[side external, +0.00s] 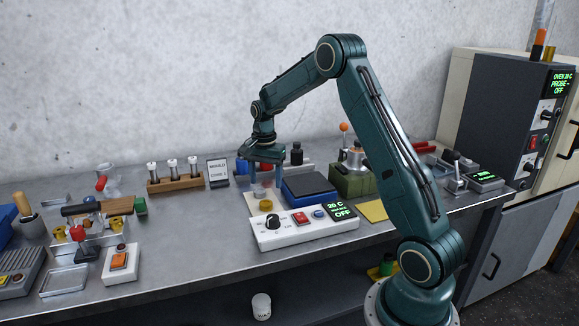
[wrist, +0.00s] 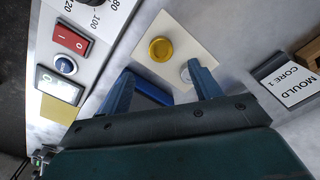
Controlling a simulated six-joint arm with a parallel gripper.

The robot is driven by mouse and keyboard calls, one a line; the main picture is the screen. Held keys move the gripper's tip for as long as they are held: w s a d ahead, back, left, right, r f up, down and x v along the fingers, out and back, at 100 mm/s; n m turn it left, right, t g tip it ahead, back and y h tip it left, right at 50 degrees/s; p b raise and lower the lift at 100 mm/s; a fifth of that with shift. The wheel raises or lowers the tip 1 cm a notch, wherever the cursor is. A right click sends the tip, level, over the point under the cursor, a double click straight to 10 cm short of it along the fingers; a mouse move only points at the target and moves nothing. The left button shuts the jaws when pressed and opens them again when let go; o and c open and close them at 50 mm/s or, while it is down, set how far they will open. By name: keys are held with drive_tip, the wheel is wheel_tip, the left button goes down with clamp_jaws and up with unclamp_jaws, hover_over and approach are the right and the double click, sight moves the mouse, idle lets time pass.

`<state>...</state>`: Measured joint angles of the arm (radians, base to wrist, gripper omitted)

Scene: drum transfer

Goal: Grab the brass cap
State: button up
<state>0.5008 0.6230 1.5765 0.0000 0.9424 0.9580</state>
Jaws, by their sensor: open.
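The brass cap (wrist: 160,49) is a small round yellow piece on a cream plate (wrist: 185,32). In the side external view the cap (side external: 265,205) sits behind the white control box. My gripper (wrist: 161,70) is open, with its two blue fingers apart and pointing toward the plate. In the wrist view the cap lies just beyond the fingertips, roughly between their lines. In the side external view my gripper (side external: 264,180) hangs above and behind the cap, apart from it.
The white control box (side external: 305,228) with knob and buttons stands in front of the cap. A mould sign (side external: 217,172) and a wooden rack (side external: 175,184) stand at the back left. Bare bench lies left of the cap.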

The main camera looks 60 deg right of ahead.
sight(266, 202)
drive_tip(key=shift+f, duration=1.3)
drive_tip(key=shift+w+a+f, duration=0.1)
drive_tip(key=shift+a+f, duration=0.05)
drive_tip(key=shift+f, duration=2.45)
drive_tip(key=c, duration=1.2)
drive_tip(key=shift+o, duration=0.2)
drive_tip(key=shift+r, duration=0.1)
wheel_tip(266, 202, up, 20)
